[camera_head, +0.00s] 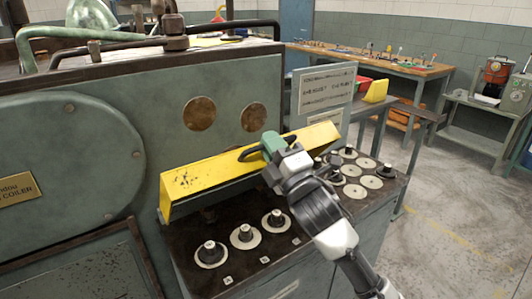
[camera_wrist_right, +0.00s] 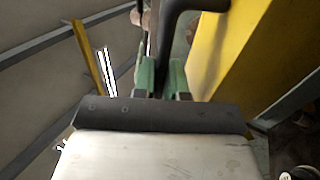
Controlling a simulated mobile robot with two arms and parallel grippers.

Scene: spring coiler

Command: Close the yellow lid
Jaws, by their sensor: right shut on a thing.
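The yellow lid (camera_head: 215,177) is a long bar-like cover on the front of the green machine. It is raised and tilted above the control panel, with a gap under its lower edge. Its dark handle (camera_head: 248,153) is near its middle-right. My right gripper (camera_head: 268,148) is at this handle, shut on it. In the right wrist view the green fingers (camera_wrist_right: 161,75) are either side of the dark handle (camera_wrist_right: 172,22), and the yellow lid (camera_wrist_right: 228,55) stands to the right. The gripped part is mostly hidden. My left gripper is not in view.
The control panel (camera_head: 222,284) below the lid carries several black knobs on pale discs. A sign plate (camera_head: 326,88) stands behind the lid's right end. A wooden workbench (camera_head: 400,66) is at the back. The floor (camera_head: 450,215) at the right is clear.

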